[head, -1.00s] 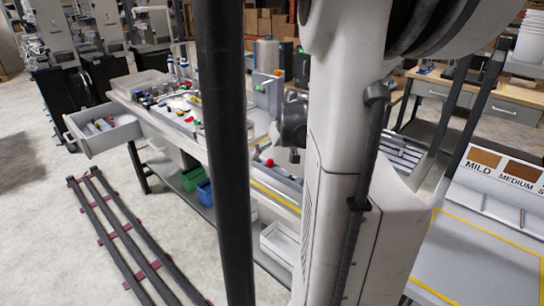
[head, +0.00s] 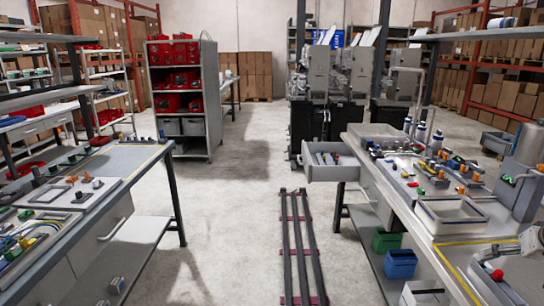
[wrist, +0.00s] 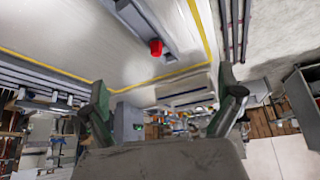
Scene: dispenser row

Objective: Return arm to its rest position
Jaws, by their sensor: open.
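My gripper (wrist: 165,112) shows in the wrist view with its two green and black fingers spread wide apart. It is open and nothing is between the fingers. The wrist view looks tilted, with a pale worktop edged by a yellow line above the fingers and a red button (wrist: 156,48) on a grey fixture.
A dark floor rail (head: 296,245) runs down the aisle between a left workbench (head: 125,160) and a right workbench (head: 450,240). An open drawer (head: 333,172) juts from the right bench into the aisle. A shelf with red bins (head: 182,90) stands farther back.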

